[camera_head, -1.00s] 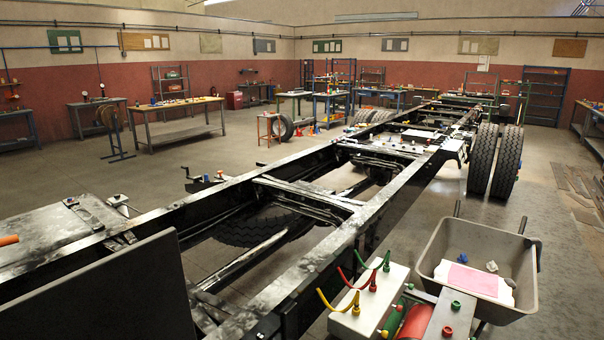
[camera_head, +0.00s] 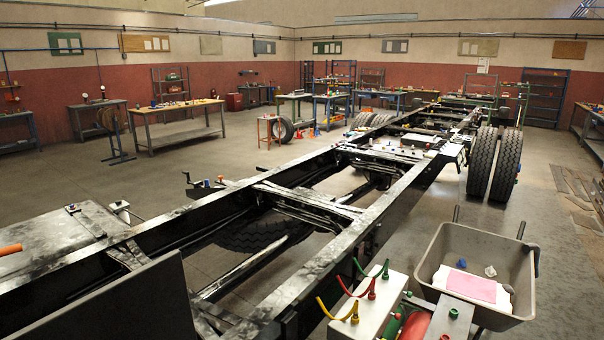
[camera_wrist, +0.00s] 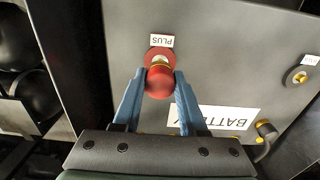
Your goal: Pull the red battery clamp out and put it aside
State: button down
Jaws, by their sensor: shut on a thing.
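The red battery clamp (camera_wrist: 159,82) is a round red knob with a gold collar in the wrist view. It sits at a red ring (camera_wrist: 159,56) beside the PLUS label (camera_wrist: 162,41) on the grey battery (camera_wrist: 225,65). My gripper (camera_wrist: 162,77) has its two blue fingers closed on either side of the knob. I cannot tell whether the clamp is still seated or slightly lifted. The battery label is partly hidden by a finger. I cannot make out the gripper or the clamp in the head view.
A second terminal with a gold centre (camera_wrist: 296,76) and a cable plug (camera_wrist: 266,130) are on the battery. In the head view, the black chassis frame (camera_head: 330,235) runs into the distance. A grey cart (camera_head: 440,250) stands at right with a pink sheet (camera_head: 472,286) in it.

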jog(key=shift+r+p, duration=1.2)
jog(key=shift+r, duration=0.05)
